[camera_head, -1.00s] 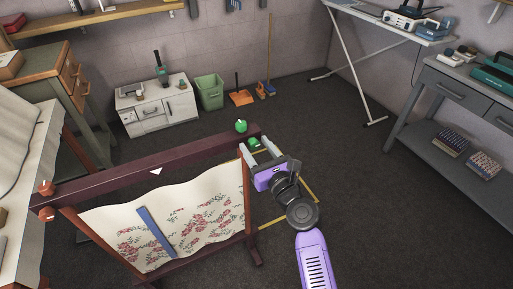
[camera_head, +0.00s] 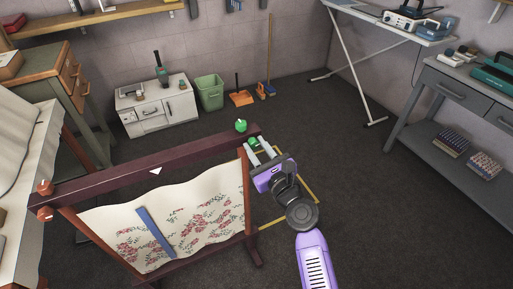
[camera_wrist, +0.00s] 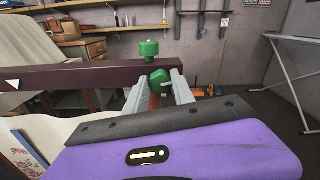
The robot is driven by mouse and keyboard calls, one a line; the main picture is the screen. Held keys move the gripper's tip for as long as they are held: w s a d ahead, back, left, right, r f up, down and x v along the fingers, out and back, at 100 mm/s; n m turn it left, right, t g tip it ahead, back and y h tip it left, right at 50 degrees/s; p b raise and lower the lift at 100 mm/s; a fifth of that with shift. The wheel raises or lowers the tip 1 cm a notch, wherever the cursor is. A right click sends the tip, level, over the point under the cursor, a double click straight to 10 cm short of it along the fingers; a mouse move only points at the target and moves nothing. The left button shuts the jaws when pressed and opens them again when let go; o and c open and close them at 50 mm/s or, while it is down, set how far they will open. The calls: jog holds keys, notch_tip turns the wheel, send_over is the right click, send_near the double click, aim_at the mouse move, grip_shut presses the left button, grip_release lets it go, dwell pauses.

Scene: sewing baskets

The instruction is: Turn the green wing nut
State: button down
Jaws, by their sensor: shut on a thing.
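The green wing nut (camera_head: 253,142) is on the right end of the dark wooden beam (camera_head: 160,167) of an embroidery frame. In the wrist view, the green wing nut (camera_wrist: 159,78) sits between the pale fingertips of my gripper (camera_wrist: 160,84). My purple-bodied gripper (camera_head: 257,145) is shut on it. A second green knob (camera_head: 241,125) stands upright on top of the beam; it also shows in the wrist view (camera_wrist: 149,48), apart from my fingers. The wing nut's wings are too small to make out.
Floral cloth (camera_head: 190,215) with a blue strip (camera_head: 156,231) hangs below the beam. Orange-brown knobs (camera_head: 44,187) are at its left end. A grey workbench (camera_head: 450,95) stands at right, an ironing board (camera_head: 420,32) behind. The dark floor between is open.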

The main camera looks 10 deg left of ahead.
jog(key=n+b, duration=0.1)
jog(key=n, duration=0.3)
jog(key=shift+f+n, duration=0.15)
jog(key=shift+n, duration=0.15)
jog(key=n+b, duration=0.2)
jog(key=n, duration=0.2)
jog(key=shift+n, duration=0.3)
jog(key=n+b, duration=0.2)
jog(key=n, duration=0.2)
jog(key=shift+f+n, duration=0.15)
jog(key=shift+n, duration=0.15)
jog(key=n+b, duration=0.3)
jog(key=n, duration=0.1)
jog(key=shift+f, duration=0.1)
jog(key=n+b, duration=0.2)
jog(key=n, duration=0.2)
jog(key=n+b, duration=0.3)
jog(key=n, duration=0.1)
jog(key=shift+n, duration=0.3)
jog(key=n+b, duration=0.2)
jog(key=n, duration=0.1)
jog(key=shift+f+n, duration=0.1)
jog(key=shift+n, duration=0.2)
jog(key=shift+n+b, duration=1.1)
jog(key=shift+n, duration=0.7)
